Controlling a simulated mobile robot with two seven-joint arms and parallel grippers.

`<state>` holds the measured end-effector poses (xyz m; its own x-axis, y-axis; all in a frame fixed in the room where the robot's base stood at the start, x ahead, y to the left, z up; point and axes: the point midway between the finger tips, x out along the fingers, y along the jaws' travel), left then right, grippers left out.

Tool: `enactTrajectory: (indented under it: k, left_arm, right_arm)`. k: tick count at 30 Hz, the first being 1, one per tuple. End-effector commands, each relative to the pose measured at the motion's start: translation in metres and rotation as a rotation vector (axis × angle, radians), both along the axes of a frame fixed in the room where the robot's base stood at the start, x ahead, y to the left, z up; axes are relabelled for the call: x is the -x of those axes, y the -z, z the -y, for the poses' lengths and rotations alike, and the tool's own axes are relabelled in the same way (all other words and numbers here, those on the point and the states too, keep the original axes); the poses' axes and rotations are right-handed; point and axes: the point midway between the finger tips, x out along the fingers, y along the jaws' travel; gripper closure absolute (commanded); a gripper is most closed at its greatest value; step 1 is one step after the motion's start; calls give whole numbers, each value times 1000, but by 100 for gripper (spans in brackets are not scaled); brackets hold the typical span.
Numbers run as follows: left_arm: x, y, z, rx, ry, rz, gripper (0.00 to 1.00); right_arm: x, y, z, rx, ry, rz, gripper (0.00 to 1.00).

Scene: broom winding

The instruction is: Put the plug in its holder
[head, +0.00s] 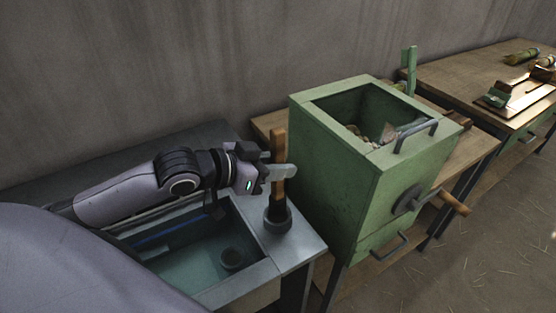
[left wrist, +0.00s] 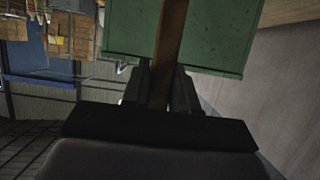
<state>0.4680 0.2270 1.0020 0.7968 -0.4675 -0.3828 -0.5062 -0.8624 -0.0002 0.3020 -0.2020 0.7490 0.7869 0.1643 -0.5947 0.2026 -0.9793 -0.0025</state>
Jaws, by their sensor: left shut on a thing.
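The plug (head: 279,148) has an upright brown wooden handle and a dark lower end. My left gripper (head: 278,173) is shut on the handle, which stands nearly vertical. In the left wrist view the handle (left wrist: 168,50) runs up between the fingers (left wrist: 160,88). The plug's dark lower end is at the mouth of the round dark holder (head: 278,222) on the basin's right ledge. It looks to be inside the holder; how deep it sits is hidden. My right gripper is not in view.
The grey basin (head: 262,280) holds greenish water and a round drain fitting (head: 232,259). Right of the ledge stands a green box machine (head: 330,170) with a crank and an open top. A wooden table (head: 455,75) is beyond it. A wall runs behind.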

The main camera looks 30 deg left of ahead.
Motion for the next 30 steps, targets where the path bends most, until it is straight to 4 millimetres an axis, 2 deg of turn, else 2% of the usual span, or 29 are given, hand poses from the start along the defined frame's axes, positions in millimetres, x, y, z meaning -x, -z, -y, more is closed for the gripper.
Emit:
enactTrajectory:
  k: [6, 12, 30]
  left_arm:
    - [0, 28, 0, 1, 1, 2, 100]
    - [0, 43, 0, 1, 1, 3, 100]
    - [0, 45, 0, 0, 2, 3, 100]
  right_arm:
    - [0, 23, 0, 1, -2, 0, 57]
    - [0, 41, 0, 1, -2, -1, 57]
    - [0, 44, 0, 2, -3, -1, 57]
